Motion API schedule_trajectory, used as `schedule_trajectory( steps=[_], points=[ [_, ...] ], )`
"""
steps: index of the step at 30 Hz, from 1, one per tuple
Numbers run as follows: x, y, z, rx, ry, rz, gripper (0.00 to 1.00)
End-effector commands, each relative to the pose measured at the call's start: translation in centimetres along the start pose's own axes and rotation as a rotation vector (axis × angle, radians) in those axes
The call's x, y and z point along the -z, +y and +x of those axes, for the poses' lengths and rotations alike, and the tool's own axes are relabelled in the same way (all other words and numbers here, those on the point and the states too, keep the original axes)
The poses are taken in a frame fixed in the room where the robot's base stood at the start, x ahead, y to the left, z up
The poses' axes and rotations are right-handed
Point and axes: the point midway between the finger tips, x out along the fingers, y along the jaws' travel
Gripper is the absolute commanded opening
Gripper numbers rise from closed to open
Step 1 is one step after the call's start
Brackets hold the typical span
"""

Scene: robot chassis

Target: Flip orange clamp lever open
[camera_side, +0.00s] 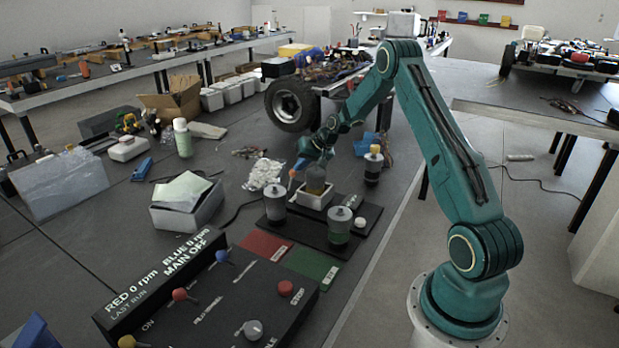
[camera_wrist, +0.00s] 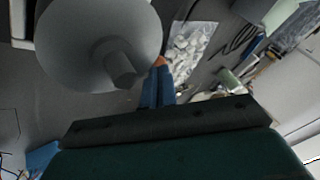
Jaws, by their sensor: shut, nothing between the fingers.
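My gripper (camera_side: 294,178) is low over the bench, beside a cloudy jar (camera_side: 315,182) that stands in a white tray (camera_side: 325,203). In the wrist view its slim blue fingers (camera_wrist: 158,78) lie close together, shut and empty. A small orange patch shows at the fingertips; I cannot tell whether it is the clamp lever or part of the fingers. A large grey round body with a stubby knob (camera_wrist: 95,45) fills the upper left of the wrist view, close to the fingers. No clamp lever can be clearly made out in the side view.
A dark bottle (camera_side: 373,165) is to the right. A bag of white pieces (camera_side: 265,174) lies to the left. A control panel (camera_side: 215,300) fills the front.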

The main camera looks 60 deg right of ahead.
Motion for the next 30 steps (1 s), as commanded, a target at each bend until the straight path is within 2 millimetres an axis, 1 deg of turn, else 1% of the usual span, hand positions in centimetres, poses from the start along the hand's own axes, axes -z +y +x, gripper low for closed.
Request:
schedule_trajectory(
  steps=[13,20,27,30],
  points=[
    [0.2,-0.1,-0.5,-0.001,0.0,0.001,0.0],
    [0.3,1.0,-1.1,-0.001,0.001,0.001,0.0],
    [0.4,3.5,-2.9,-0.002,0.002,0.003,0.0],
    [0.4,3.2,-4.6,-0.001,0.003,0.001,0.0]
  ],
)
